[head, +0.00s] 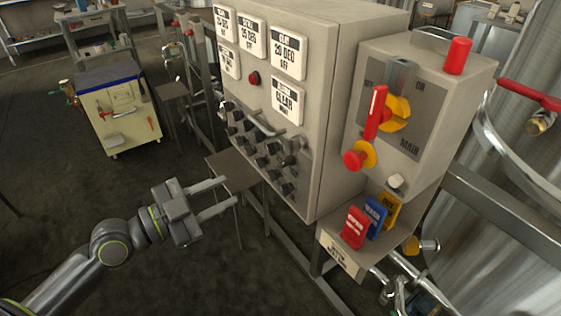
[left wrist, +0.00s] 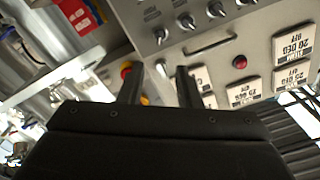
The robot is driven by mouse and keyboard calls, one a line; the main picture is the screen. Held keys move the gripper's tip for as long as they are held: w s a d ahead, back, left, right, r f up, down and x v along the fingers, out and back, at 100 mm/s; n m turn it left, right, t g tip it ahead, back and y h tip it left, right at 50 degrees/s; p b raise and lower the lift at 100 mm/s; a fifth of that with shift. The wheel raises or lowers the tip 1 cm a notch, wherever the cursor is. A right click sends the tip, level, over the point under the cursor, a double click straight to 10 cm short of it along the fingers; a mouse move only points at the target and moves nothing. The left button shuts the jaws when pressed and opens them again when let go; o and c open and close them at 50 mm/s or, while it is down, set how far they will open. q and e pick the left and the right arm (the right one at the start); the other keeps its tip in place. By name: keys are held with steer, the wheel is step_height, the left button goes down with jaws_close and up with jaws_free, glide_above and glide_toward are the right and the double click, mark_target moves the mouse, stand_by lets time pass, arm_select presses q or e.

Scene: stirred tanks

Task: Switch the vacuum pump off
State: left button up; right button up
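A grey control cabinet (head: 322,110) stands in the middle of the head view. Several black rotary knobs (head: 268,148) sit in rows on its lower front; which one belongs to the vacuum pump is too small to read. In the left wrist view some knobs (left wrist: 187,21) show along the top. Above them are white display plates (head: 289,52), several reading OFF and one reading CLEAR, and a red lamp (head: 254,78). My left gripper (head: 234,193) is open and empty, left of and apart from the cabinet. Its two fingers (left wrist: 157,80) show spread in the left wrist view. My right gripper is out of view.
A MAIN switch box (head: 440,110) with a red lever and yellow parts is at the right. Below it is a holder with red (head: 355,228), blue and yellow tags. A steel tank (head: 490,225) stands far right.

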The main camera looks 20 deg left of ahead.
mark_target(283, 164)
arm_select(q)
steer(key=p+x, duration=0.3)
steer(key=x, duration=1)
steer(key=shift+w+d, duration=0.35)
steer(key=shift+w, duration=0.1)
steer(key=shift+c, duration=0.3)
jaws_close()
